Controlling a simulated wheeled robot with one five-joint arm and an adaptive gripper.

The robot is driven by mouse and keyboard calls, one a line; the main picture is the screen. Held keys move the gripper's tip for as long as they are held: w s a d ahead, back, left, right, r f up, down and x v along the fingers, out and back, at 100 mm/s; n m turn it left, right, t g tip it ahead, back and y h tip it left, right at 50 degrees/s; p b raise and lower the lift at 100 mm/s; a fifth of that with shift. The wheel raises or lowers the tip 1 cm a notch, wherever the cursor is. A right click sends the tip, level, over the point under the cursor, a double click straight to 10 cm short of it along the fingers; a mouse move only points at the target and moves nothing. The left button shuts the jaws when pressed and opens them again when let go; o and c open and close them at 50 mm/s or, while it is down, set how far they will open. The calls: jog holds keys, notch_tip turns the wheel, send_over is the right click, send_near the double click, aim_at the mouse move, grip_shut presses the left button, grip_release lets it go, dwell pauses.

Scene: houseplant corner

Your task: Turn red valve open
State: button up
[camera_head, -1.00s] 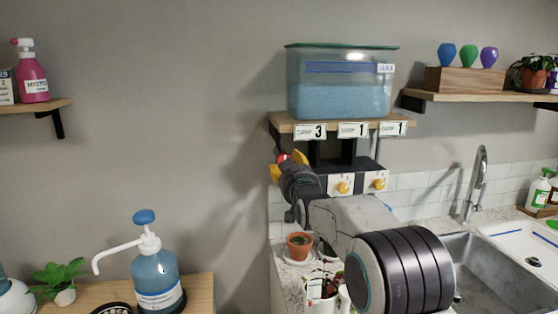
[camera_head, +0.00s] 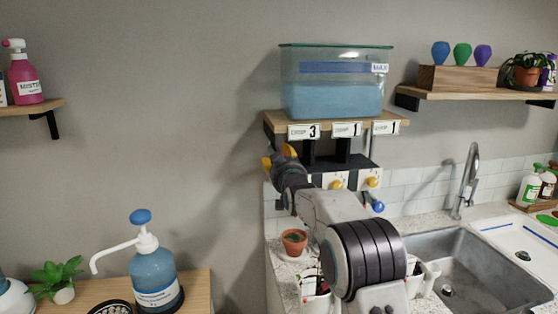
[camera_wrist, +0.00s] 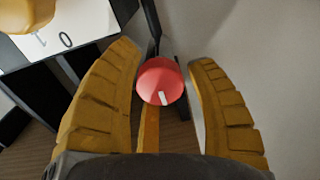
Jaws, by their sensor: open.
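The red valve (camera_wrist: 160,80) is a round red knob with a short white mark near its lower edge. It shows between the two yellow fingers of my gripper (camera_wrist: 166,56) in the wrist view. The fingers are open, one on each side of the knob, with gaps between them and it. In the head view my gripper (camera_head: 279,159) is up at the left end of the shelf under the water tank, and it hides the red valve there.
Two yellow knobs (camera_head: 337,184) (camera_head: 373,181) sit on white plates to the right of my gripper. Above is the wooden shelf (camera_head: 409,122) with the water tank (camera_head: 335,90). Below are a small potted plant (camera_head: 294,243) and the sink (camera_head: 480,270).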

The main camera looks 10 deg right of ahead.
jog(key=shift+c, duration=0.4)
jog(key=c, duration=0.8)
jog(key=shift+c, duration=0.3)
jog(key=m+b, duration=0.3)
jog(key=m, duration=0.1)
jog(key=shift+f+b, duration=0.1)
jog(key=shift+b, duration=0.2)
jog(key=m+b, duration=0.2)
jog(key=m, duration=0.2)
jog(key=m+b, duration=0.1)
jog(key=m, duration=0.4)
jog(key=shift+b, duration=0.3)
jog(key=m, duration=0.3)
jog(key=m+b, duration=0.1)
jog(key=shift+r+m, duration=0.25)
jog(key=shift+m, duration=0.15)
